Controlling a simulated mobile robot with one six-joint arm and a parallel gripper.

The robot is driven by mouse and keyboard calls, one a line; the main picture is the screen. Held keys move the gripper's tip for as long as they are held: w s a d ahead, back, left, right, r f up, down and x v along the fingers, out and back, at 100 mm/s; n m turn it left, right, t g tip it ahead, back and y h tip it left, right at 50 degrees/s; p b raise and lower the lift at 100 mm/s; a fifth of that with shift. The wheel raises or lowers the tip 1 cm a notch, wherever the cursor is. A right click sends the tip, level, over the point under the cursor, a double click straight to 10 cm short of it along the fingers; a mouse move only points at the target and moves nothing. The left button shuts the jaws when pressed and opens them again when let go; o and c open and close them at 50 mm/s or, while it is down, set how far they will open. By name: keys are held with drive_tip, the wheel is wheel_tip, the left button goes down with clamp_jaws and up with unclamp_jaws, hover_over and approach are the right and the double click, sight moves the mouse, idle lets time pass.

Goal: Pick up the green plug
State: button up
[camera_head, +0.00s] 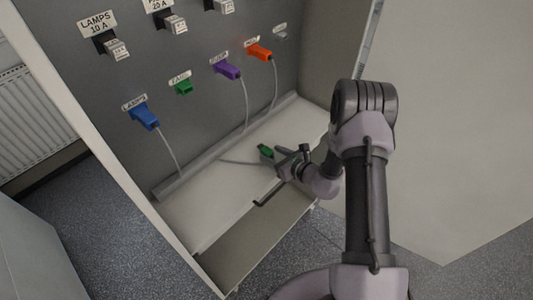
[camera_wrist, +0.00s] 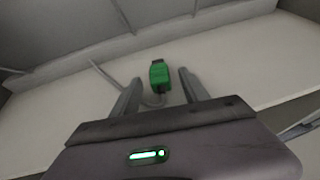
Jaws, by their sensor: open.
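The green plug (camera_head: 266,151) lies on the white shelf (camera_head: 185,215) at the bottom of the cabinet. In the wrist view the green plug (camera_wrist: 159,73) sits just beyond my fingertips, roughly between their lines, with a dark end pointing away and a grey cable running off to the left. My gripper (camera_head: 279,158) is open and empty, close to the plug on the shelf. In the wrist view my gripper (camera_wrist: 159,80) shows both fingers apart, with the plug not clasped. A green socket (camera_head: 183,87) is on the grey panel above.
Blue (camera_head: 145,116), purple (camera_head: 227,70) and orange (camera_head: 259,51) plugs sit in the panel, their cables hanging to the shelf. A black hooked handle (camera_head: 268,196) is at the shelf's front edge. The cabinet's left side edge (camera_head: 100,150) borders the opening. The shelf left of the plug is clear.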

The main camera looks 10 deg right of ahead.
sight(270, 153)
drive_tip(key=shift+x, duration=0.9)
drive_tip(key=shift+s+r, duration=0.1)
drive_tip(key=shift+s, duration=0.05)
drive_tip(key=shift+c, duration=0.4)
clamp_jaws()
drive_tip(key=shift+r, duration=0.5)
wheel_tip(270, 153, up, 2)
drive_tip(key=shift+r+p, duration=0.15)
drive_tip(key=shift+p, duration=0.4)
drive_tip(key=shift+s+r, duration=0.2)
drive_tip(key=shift+s, duration=0.4)
drive_tip(key=s+a+r, duration=0.1)
drive_tip(key=s+a, duration=0.1)
drive_tip(key=s, duration=1.2)
drive_tip(key=shift+s+p, duration=0.3)
drive_tip(key=shift+s, duration=0.05)
